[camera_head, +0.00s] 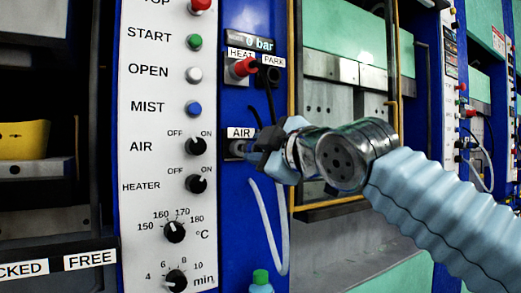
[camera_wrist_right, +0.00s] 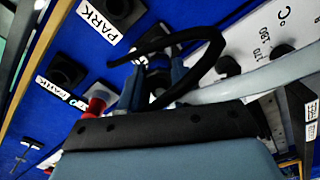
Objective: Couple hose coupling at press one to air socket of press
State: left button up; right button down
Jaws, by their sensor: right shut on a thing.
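My right gripper (camera_head: 258,150) is at the AIR socket (camera_head: 234,148) on the blue panel of the near press, just below the AIR label. It is shut on the hose coupling, which is mostly hidden by the fingers. The fingers also show in the right wrist view (camera_wrist_right: 153,88), pointing at the blue panel. A pale hose (camera_head: 268,225) hangs in a loop below the gripper; it also runs right from the fingers in the wrist view (camera_wrist_right: 250,84). Whether the coupling is seated in the socket I cannot tell. My left gripper is not in view.
A red plug (camera_head: 242,68) sits at the HEAT socket above, beside the PARK socket (camera_head: 272,75). A dark cable hangs there, close to the fingers. The white control panel (camera_head: 150,130) with buttons and knobs stands to the left. A green-capped bottle (camera_head: 261,280) is below.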

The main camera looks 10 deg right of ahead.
aim_at(251, 149)
jog(key=shift+x, duration=1.65)
jog(key=c, duration=0.7)
grip_release()
jog(key=shift+c, duration=0.2)
jog(key=shift+s+d, duration=0.1)
jog(key=shift+s, duration=0.15)
jog(key=b+v, duration=0.3)
jog(key=v, duration=1)
jog(key=shift+s, duration=0.1)
